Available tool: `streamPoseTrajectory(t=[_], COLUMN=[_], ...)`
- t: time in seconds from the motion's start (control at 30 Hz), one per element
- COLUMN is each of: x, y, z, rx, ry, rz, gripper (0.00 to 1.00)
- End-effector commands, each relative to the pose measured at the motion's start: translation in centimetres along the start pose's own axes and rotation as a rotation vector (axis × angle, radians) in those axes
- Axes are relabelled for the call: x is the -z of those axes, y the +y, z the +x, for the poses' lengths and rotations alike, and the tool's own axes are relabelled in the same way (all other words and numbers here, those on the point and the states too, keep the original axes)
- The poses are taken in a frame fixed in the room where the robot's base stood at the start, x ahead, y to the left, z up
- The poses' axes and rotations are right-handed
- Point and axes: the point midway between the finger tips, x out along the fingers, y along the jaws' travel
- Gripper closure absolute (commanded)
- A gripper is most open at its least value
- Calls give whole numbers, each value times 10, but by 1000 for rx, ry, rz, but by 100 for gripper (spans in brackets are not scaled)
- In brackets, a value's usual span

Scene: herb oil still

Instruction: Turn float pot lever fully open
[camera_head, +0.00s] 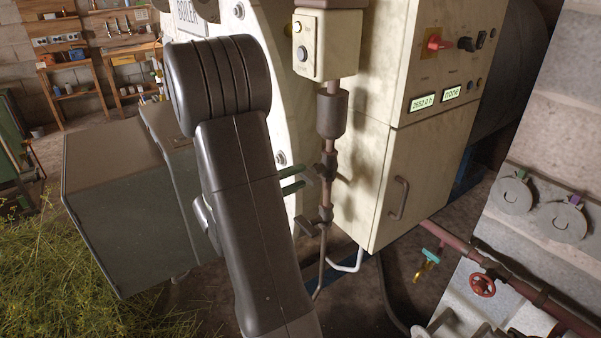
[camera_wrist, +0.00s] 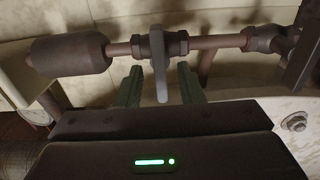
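The float pot is a dark cylinder (camera_head: 332,114) on a thin vertical pipe beside the cream boiler cabinet. It also shows at the left of the wrist view (camera_wrist: 70,55). A valve body sits on the pipe just below it. A flat dark lever (camera_wrist: 158,68) sticks out from this valve towards my wrist camera, square to the pipe. My gripper (camera_wrist: 160,86) is open, with one green finger on each side of the lever and a gap on both sides. In the head view my gripper (camera_head: 292,179) points at the valve; the lever is hard to make out there.
A second pipe fitting (camera_head: 318,224) is below the valve. The cabinet door handle (camera_head: 399,198) is to the right. A teal-handled tap (camera_head: 429,258) and a red handwheel (camera_head: 482,285) are at lower right.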

Motion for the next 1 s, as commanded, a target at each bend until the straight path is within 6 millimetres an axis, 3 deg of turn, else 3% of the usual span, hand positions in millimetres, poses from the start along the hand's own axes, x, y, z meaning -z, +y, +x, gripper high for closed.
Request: streamPoseTrajectory(t=[0.2,0.53,0.7,1.0], x=[0,0,0,0], y=[0,0,0,-1], z=[15,17,17,16], rx=[1,1,1,1], ry=[-2,0,0,0], rz=[-1,0,0,-14], gripper=[66,66,99,100])
